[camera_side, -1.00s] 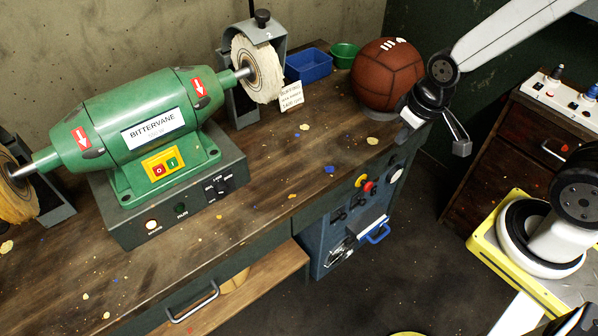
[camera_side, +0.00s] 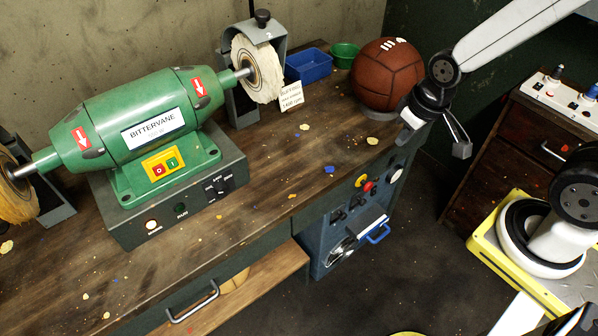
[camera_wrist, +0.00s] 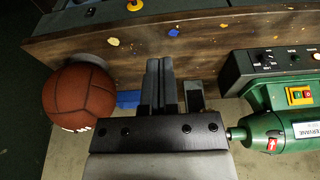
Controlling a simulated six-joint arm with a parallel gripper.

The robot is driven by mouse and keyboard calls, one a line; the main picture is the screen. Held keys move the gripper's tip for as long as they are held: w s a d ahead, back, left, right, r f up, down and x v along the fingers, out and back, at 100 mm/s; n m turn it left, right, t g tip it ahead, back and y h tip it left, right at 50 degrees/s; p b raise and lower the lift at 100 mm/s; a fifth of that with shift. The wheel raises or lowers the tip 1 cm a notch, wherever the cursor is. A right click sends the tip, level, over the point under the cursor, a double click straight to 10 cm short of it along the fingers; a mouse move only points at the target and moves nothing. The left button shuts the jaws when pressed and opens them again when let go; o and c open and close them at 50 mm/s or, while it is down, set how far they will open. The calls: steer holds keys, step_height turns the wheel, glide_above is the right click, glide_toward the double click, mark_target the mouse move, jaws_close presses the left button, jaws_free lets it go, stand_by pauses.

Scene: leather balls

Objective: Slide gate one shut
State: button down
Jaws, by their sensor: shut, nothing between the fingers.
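I cannot pick out a gate clearly marked one. A grey hood (camera_side: 276,38) with a black knob (camera_side: 262,18) on top stands around the right buffing wheel, and the mark on it looks like a 2. Another grey hood (camera_side: 57,205) stands at the left wheel, cut off by the picture's edge, so its top is hidden.
The green buffing machine (camera_side: 150,125) fills the bench's left half. A brown leather ball (camera_side: 388,80), a blue tray (camera_side: 308,67) and a green bowl (camera_side: 344,55) stand at the back right. A blue-grey cabinet (camera_side: 325,240) sits under the bench. The front right bench top is mostly clear.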

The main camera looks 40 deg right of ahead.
steer(key=shift+c, duration=1.8)
jaws_free()
steer(key=shift+w+f, duration=0.15)
steer(key=shift+w, duration=0.05)
steer(key=shift+w+f, duration=0.2)
steer(key=w+d+f+m+t, duration=0.1)
steer(key=w+f, duration=0.2)
steer(key=f, duration=0.3)
steer(key=w+d+f+m+h, duration=0.1)
steer(key=w+f, duration=0.1)
steer(key=f, duration=0.4)
steer(key=w+d+f+m+t, duration=0.1)
steer(key=w+f, duration=0.2)
steer(key=f, duration=0.3)
steer(key=s+f+n+t, duration=0.1)
steer(key=f+t, duration=0.3)
steer(key=f, duration=0.8)
steer(key=s+f+n+t+y, duration=0.1)
steer(key=f+t, duration=0.4)
steer(key=f, duration=0.7)
steer(key=shift+s+a+f+n, duration=0.2)
steer(key=shift+s+n, duration=0.3)
steer(key=shift+s, duration=0.65)
